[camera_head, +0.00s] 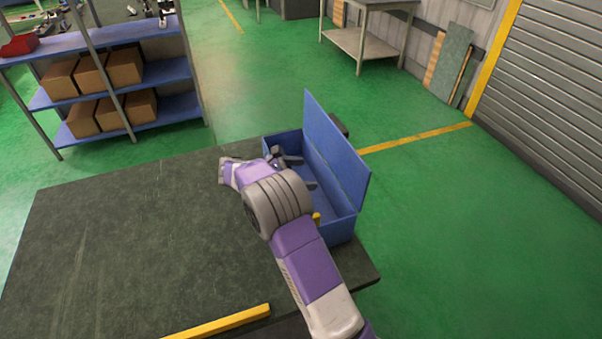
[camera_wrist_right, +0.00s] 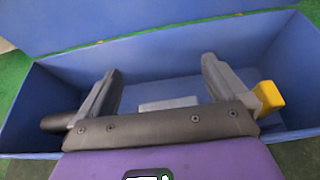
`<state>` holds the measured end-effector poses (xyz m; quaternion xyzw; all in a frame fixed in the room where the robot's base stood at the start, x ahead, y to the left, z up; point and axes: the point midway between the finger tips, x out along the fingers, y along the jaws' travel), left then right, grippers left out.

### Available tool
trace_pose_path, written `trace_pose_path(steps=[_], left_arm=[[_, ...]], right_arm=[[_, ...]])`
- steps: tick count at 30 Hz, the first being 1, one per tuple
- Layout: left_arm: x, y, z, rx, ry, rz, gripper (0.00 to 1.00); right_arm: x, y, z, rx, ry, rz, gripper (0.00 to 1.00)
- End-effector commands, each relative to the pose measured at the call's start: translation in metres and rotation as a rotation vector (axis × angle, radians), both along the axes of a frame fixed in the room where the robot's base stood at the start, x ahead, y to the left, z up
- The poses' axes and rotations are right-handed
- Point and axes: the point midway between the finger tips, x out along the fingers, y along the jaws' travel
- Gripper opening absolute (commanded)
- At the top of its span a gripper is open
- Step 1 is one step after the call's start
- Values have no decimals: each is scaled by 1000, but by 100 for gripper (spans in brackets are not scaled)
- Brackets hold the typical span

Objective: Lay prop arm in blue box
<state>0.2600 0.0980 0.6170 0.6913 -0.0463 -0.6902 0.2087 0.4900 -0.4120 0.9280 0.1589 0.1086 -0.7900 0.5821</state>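The blue box (camera_head: 343,229) stands at the right edge of the dark table with its lid (camera_head: 335,150) raised. My right gripper (camera_head: 301,172) is over the box opening, its fingers pointing inside. In the right wrist view the two fingers (camera_wrist_right: 160,80) are wide apart with nothing visible between their tips. A yellow end piece (camera_wrist_right: 268,95) shows beside the right finger and a dark rounded end (camera_wrist_right: 57,122) beside the left one. These may be ends of the prop arm, but the gripper hides the middle. My left gripper is out of view.
The dark table (camera_head: 120,240) is mostly clear left of the box. A yellow bar (camera_head: 220,322) lies along its front edge. A small pale patch (camera_wrist_right: 168,103) shows inside the box. A shelf with cardboard boxes (camera_head: 125,67) stands beyond the table.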

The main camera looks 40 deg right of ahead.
Motion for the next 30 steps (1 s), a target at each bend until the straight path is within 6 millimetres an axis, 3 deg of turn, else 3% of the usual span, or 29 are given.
trace_pose_path(steps=[1, 8, 21, 30], left_arm=[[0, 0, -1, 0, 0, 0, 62], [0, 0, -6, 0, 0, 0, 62], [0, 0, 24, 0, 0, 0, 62], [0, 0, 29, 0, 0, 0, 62]], right_arm=[[-3, 2, -14, 17, 13, -5, 100], [-3, 3, -2, 17, 9, -4, 100], [24, 84, 41, 10, 11, 0, 100], [32, 107, 51, 8, 10, -3, 100]])
